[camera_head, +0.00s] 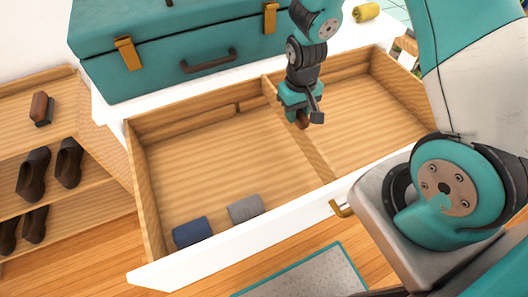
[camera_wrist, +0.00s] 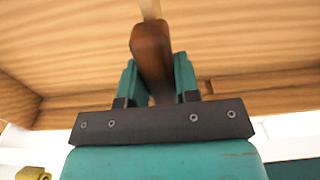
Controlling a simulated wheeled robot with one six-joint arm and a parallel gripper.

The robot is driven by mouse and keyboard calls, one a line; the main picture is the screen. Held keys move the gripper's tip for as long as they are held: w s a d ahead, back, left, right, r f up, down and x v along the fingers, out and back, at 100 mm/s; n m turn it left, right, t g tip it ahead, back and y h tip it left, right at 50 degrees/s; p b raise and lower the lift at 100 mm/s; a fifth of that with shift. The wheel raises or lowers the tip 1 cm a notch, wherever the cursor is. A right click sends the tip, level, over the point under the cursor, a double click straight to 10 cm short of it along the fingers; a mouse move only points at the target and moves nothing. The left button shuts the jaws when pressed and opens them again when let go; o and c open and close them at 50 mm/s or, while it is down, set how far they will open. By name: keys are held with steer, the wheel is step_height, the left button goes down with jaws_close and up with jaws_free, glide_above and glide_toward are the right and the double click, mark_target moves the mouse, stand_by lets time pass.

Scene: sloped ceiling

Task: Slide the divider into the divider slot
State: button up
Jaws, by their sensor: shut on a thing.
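I cannot tell whether the divider's ends touch the drawer walls.
Rolled blue cloth (camera_head: 193,231) and grey cloth (camera_head: 245,208) lie at the drawer's front left. A teal suitcase (camera_head: 180,45) stands on the white top behind. A yellow roll (camera_head: 367,11) is at the back right. A shoe rack (camera_head: 85,150) stands left.

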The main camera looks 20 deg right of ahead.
steer(key=d+p, duration=0.1)
steer(key=d, duration=1.3)
steer(key=shift+d, duration=0.3)
steer(key=shift+p, duration=0.3)
stand_by(1.2)
steer(key=shift+f+b, duration=0.35)
steer(key=shift+f, duration=0.25)
stand_by(1.4)
steer(key=shift+f+b, duration=0.75)
steer(key=shift+f, duration=0.35)
steer(key=shift+f, duration=0.2)
steer(key=shift+f+b, duration=0.9)
steer(key=shift+f, duration=0.2)
steer(key=o, duration=0.9)
steer(key=shift+c, duration=0.2)
steer(key=shift+r, duration=0.15)
